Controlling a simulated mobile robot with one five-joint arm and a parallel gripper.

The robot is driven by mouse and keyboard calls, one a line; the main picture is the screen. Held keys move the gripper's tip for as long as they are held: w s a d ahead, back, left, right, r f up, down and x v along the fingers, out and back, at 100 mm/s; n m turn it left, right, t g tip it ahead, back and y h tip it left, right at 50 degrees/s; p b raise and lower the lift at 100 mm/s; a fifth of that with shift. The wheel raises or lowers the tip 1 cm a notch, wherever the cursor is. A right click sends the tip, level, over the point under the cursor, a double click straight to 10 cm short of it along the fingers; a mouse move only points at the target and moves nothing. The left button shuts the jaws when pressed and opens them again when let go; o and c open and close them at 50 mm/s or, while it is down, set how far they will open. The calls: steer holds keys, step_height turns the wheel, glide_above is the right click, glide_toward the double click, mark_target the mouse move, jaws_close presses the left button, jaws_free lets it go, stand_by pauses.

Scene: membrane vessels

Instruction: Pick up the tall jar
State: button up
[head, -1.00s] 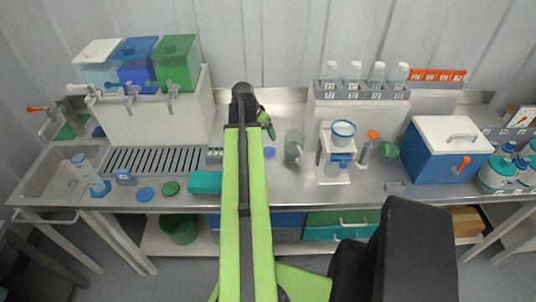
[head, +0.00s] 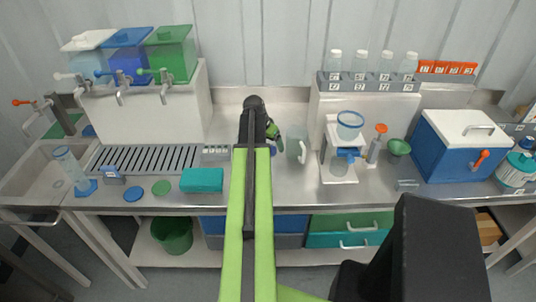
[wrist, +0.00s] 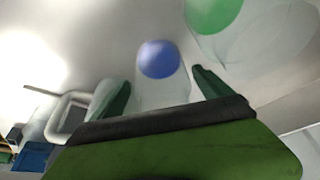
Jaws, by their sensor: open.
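In the wrist view, a clear vessel with a blue disc (wrist: 158,59) stands between the two dark green fingers of my gripper (wrist: 162,88). The fingers are apart, one on each side of it, and contact cannot be told. A larger clear vessel with a green disc (wrist: 213,12) is just to the right, partly cut off. In the head view, my gripper (head: 275,131) is over the middle of the bench, left of a greyish see-through jug with a handle (head: 294,146). The blue-disc vessel is hardly visible there behind my arm. Which one is the tall jar I cannot tell.
A white stand with a blue-rimmed funnel (head: 350,119) is right of the jug. A rack of bottles (head: 370,82) stands behind. A teal block (head: 202,180) lies at the front left. A blue cooler (head: 455,158) is at the right.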

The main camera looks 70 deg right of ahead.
steer(key=shift+r, duration=0.1)
steer(key=c, duration=1.5)
